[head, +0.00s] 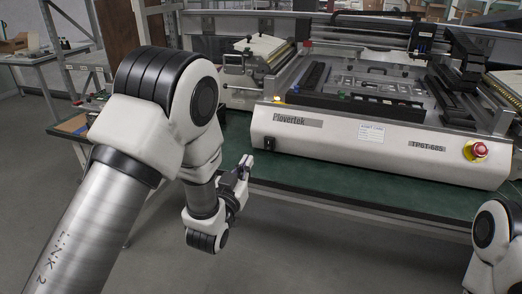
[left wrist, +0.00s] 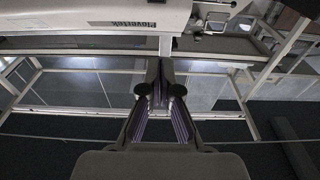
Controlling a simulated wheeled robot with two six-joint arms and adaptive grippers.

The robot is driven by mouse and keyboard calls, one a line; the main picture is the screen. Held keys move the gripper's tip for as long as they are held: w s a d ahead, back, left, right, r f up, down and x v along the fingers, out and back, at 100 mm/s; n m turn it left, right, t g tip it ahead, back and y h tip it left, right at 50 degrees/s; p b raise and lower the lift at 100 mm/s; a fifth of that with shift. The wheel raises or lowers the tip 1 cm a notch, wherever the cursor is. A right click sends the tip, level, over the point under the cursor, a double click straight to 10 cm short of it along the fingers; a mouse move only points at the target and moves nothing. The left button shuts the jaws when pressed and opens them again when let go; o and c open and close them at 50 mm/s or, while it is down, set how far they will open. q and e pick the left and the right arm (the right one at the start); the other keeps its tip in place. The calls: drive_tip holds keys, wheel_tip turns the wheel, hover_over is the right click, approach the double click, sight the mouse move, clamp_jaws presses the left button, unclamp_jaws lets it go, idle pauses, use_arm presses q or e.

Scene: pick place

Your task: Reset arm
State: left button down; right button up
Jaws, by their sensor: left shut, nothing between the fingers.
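My left arm comes in from the left in the head view. My left gripper (head: 243,166) is at the front edge of the green table, beside the left front corner of the test machine and below its switch. In the left wrist view my left gripper (left wrist: 160,70) points toward the table edge, with its two fingers close together and nothing between them. A small part of my right arm shows at the lower right of the head view; its gripper is out of view.
The white test machine (head: 370,145) stands on the green table (head: 330,190), with a red emergency button (head: 478,150) at its right front. In the left wrist view the machine front (left wrist: 90,20) is just beyond the fingers. Open floor (head: 300,255) lies before the table.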

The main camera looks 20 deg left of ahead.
use_arm(q)
drive_tip(key=s+a+f+g, duration=0.1)
drive_tip(key=s+f+g, duration=0.3)
drive_tip(key=s+f, duration=0.5)
drive_tip(key=s+a+f+n+g+y, duration=0.15)
drive_tip(key=s+f+g, duration=0.3)
drive_tip(key=f, duration=0.85)
drive_tip(key=s+a+f+g+h, duration=0.15)
drive_tip(key=s+f+g, duration=0.25)
drive_tip(key=s+f, duration=0.5)
drive_tip(key=s+f+g+p, duration=0.1)
drive_tip(key=s+f+g, duration=0.15)
drive_tip(key=s, duration=0.45)
drive_tip(key=s+f+g, duration=0.1)
drive_tip(key=s+g, duration=0.3)
drive_tip(key=s, duration=0.4)
wheel_tip(320, 180, up, 14)
drive_tip(key=p, duration=1.5)
drive_tip(key=shift+w+r+m+y, duration=0.25)
drive_tip(key=shift+w+m+y, duration=0.05)
drive_tip(key=shift+w+m, duration=0.05)
drive_tip(key=shift+d, duration=0.1)
